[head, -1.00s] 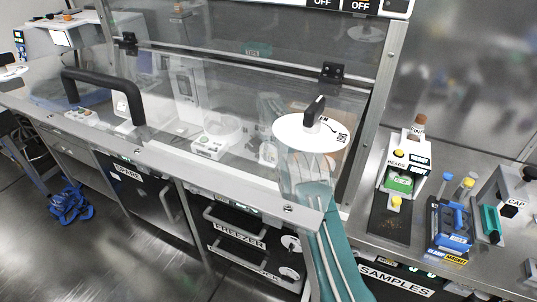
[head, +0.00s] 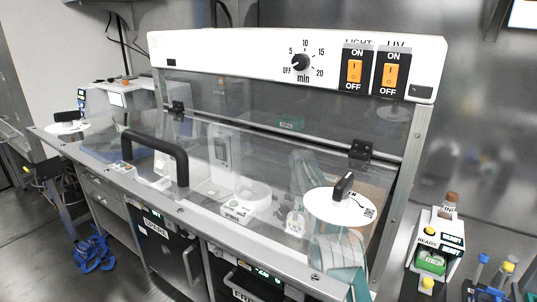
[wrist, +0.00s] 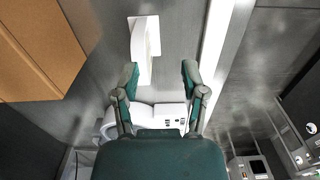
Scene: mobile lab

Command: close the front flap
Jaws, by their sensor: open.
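The front flap (head: 115,148) is a clear panel with a black bar handle (head: 160,147), hung from black hinges (head: 360,150). It slopes down toward the metal front rim in the head view; I cannot tell whether its lower edge touches the rim. My teal arm (head: 342,254) shows at the lower right, partly behind clear panels and a white disc. My gripper (wrist: 159,72) is open in the wrist view, with nothing between its fingertips. A white device (wrist: 160,115) lies beyond it, between the fingers.
A white disc with a black knob (head: 325,205) stands at the cabinet's right end. The white control panel (head: 225,55) is above. A scale-like white device (head: 240,205) sits inside. A brown box (wrist: 35,45) is left of my gripper. A bead box (head: 437,245) stands at right.

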